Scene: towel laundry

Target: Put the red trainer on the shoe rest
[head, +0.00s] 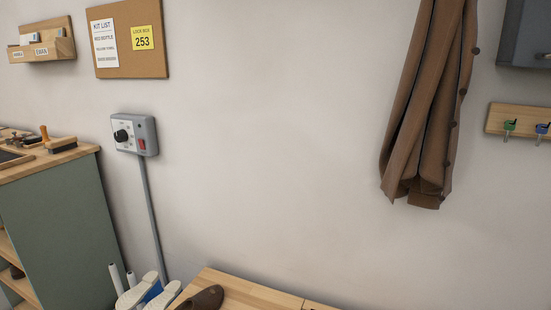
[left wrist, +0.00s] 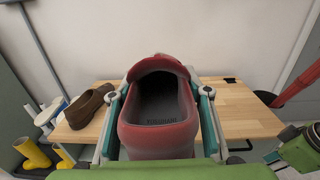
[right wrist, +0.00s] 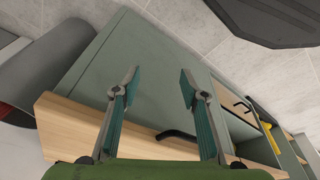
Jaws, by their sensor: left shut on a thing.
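The red trainer (left wrist: 158,140) fills the middle of the left wrist view, its dark open top facing the camera. My left gripper (left wrist: 162,95) is shut on it, one finger along each side. A wooden bench (left wrist: 245,105) lies behind and below the trainer; it also shows at the bottom of the head view (head: 245,290). I cannot tell which part is the shoe rest. My right gripper (right wrist: 157,78) is open and empty, above a wood-edged green cabinet (right wrist: 150,60). Neither gripper shows in the head view.
A brown shoe (left wrist: 90,105) stands on the bench's left end; it also shows in the head view (head: 203,299). White and blue upright pieces (head: 150,292) stand beside it. Yellow boots (left wrist: 36,152) are below left. A brown coat (head: 430,110) hangs on the wall. The bench's middle right looks clear.

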